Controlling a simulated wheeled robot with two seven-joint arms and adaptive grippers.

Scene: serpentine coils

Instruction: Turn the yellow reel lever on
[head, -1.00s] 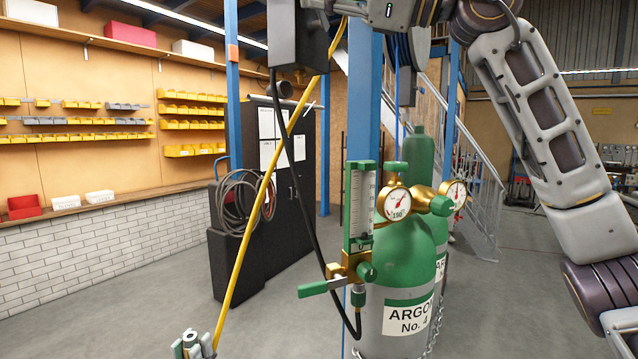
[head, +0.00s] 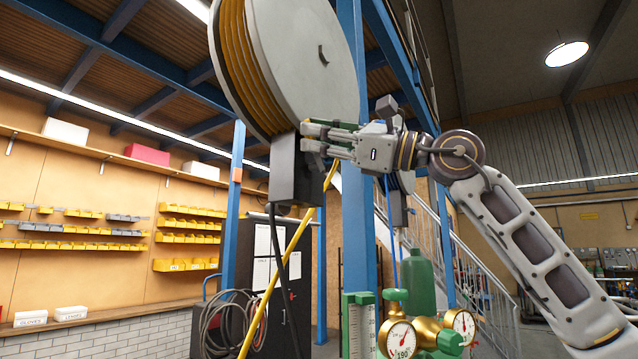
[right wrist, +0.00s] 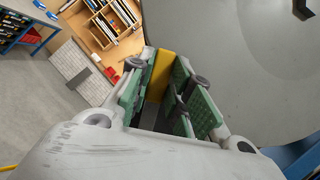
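The yellow reel lever (right wrist: 160,74) shows in the right wrist view as a yellow block between the green finger pads of my right gripper (right wrist: 158,84). It fills the gap between them, and the fingers look shut on it. In the head view my right gripper (head: 312,139) is at the dark box (head: 284,172) below the large hose reel (head: 300,60); the lever is hidden there behind the fingers. The reel has a grey disc side and orange-yellow hose wound on it. My left gripper is in neither current view.
A blue column (head: 356,235) stands close behind my right arm. Below are a green cylinder (head: 420,280), gauges (head: 398,339) and a flowmeter (head: 358,325).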

